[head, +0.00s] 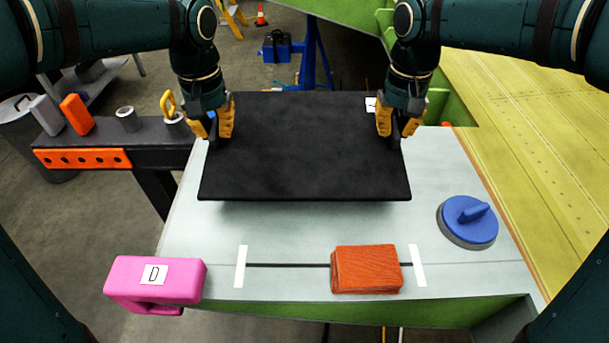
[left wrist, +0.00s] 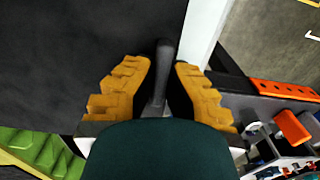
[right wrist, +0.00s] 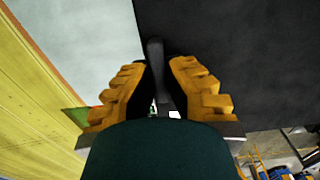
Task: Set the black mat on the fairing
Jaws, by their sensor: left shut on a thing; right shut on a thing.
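The black mat (head: 305,150) is a flat dark rectangle in the middle of the head view, held above the pale fairing (head: 300,225), with a shadow under its near edge. My left gripper (head: 213,138) is shut on the mat's left edge, and the mat fills the left of the left wrist view (left wrist: 70,60). My right gripper (head: 399,138) is shut on its right edge, and the mat fills the right of the right wrist view (right wrist: 230,50). The mat hides the fairing's middle and far part. Whether it touches the fairing at its far side I cannot tell.
On the fairing's near part are an orange folded cloth (head: 367,269), a blue suction cup (head: 467,220), two white tape strips and a dark line. A pink block marked D (head: 155,281) is at the near left corner. A dark bench (head: 110,140) stands left, a yellow panel (head: 540,140) right.

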